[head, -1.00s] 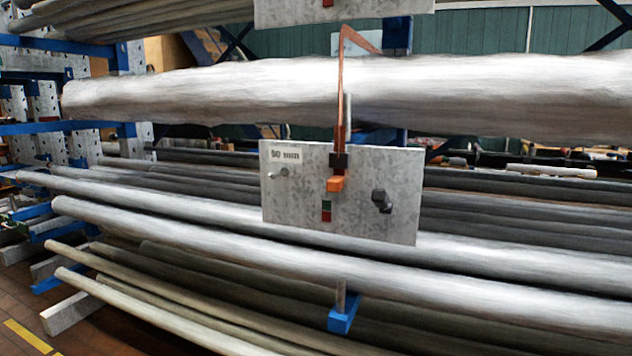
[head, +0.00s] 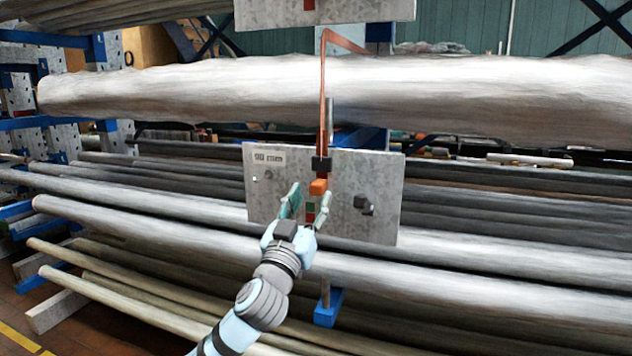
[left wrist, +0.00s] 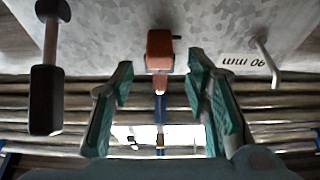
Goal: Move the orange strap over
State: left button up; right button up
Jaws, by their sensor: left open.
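The orange strap (head: 322,100) runs down in front of the thick pale pipe to a black buckle (head: 321,164) on a grey metal plate (head: 383,180). An orange end block (head: 318,187) sits just below the buckle. It also shows in the left wrist view as an orange-brown block (left wrist: 160,48). My left gripper (head: 310,196) is open and empty in front of the plate, its fingertips around or just below the block's height. In the left wrist view my left gripper (left wrist: 160,72) has one finger on each side of the block's line, apart from it. My right gripper is not in view.
The plate carries a "90 mm" label (head: 270,159), a thin pin (head: 268,177) and a dark knob (head: 363,205). A green and red mark (head: 310,212) sits below the block. The thick pipe (head: 190,90) spans above; several long bars lie behind and below.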

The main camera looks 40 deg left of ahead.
aim_at(315, 190)
pick_arm(q)
jog(key=x, duration=0.4)
jog(key=shift+w, duration=0.1)
grip_shut()
